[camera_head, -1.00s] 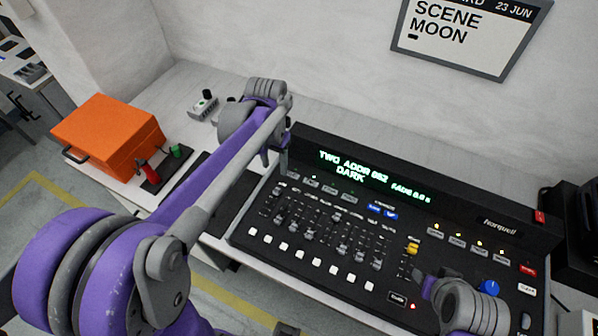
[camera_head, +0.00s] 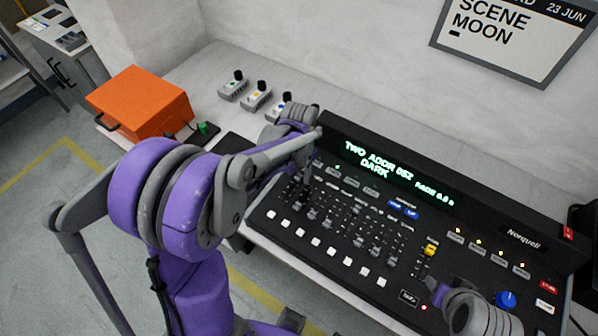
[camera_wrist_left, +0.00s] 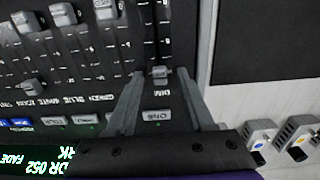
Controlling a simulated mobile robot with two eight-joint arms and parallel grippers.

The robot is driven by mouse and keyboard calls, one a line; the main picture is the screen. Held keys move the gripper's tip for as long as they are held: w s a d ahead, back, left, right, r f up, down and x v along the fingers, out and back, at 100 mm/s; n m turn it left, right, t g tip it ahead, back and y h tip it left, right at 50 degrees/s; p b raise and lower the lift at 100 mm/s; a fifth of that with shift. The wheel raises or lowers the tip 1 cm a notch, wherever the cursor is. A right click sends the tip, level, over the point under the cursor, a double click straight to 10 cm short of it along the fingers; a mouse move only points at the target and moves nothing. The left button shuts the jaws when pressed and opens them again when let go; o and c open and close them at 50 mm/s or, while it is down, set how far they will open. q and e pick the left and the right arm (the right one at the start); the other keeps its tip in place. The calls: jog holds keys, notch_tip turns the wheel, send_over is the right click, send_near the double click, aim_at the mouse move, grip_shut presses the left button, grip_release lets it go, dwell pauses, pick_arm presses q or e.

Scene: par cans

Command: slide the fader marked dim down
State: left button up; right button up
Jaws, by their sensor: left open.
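The lighting console (camera_head: 340,215) lies on the bench with its display lit. In the left wrist view, the fader marked dim (camera_wrist_left: 159,74) has a grey knob close to its DIM label, at the label end of its slot. My left gripper (camera_wrist_left: 160,80) is open, with one finger on each side of that knob. I cannot tell whether either finger touches it. In the head view the left arm hides most of this fader, at the console's left end. My right gripper (camera_head: 440,295) is over the console's lower right; its jaws are unclear.
Other faders (camera_wrist_left: 103,10) stand beside the dim one. White buttons (camera_head: 315,245) run along the console's front. An orange case (camera_head: 140,103) and small switch boxes (camera_head: 257,95) sit on the bench to the left and behind. A sign (camera_head: 510,35) hangs on the wall.

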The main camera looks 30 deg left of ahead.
pick_arm(q)
grip_shut()
dwell(1.4)
